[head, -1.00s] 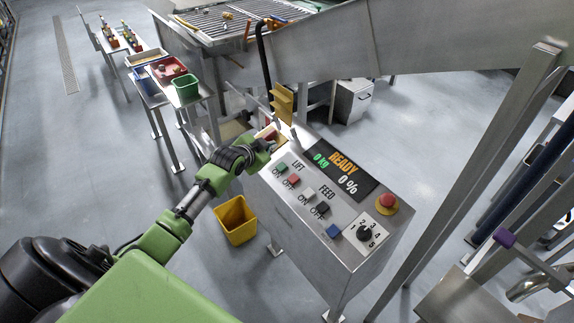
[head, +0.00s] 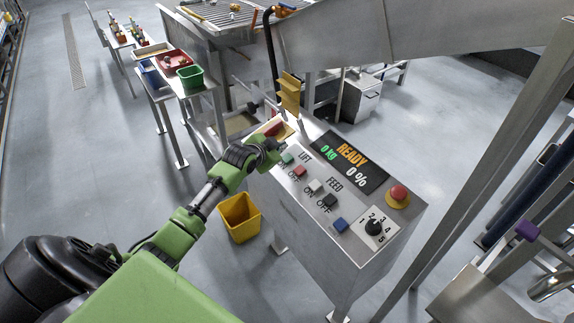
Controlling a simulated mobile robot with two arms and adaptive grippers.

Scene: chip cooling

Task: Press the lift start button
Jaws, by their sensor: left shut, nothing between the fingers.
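The control panel (head: 262,158) is a steel box with a sloped top. Its green LIFT ON button (head: 287,158) sits at the upper left of the button row, with the red LIFT OFF button (head: 299,171) just below and right of it. The display (head: 349,164) reads READY, 0 kg and 0 %. My left gripper (head: 280,146) is shut and empty. Its tip is just above the green button in the picture; I cannot tell whether they touch. My right gripper is out of view.
White, black and blue buttons, a selector knob (head: 374,228) and a red emergency stop (head: 398,194) share the panel. A yellow bin (head: 239,218) stands on the floor to its left. A yellow bracket (head: 289,94) and a sloping steel chute (head: 440,35) are behind.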

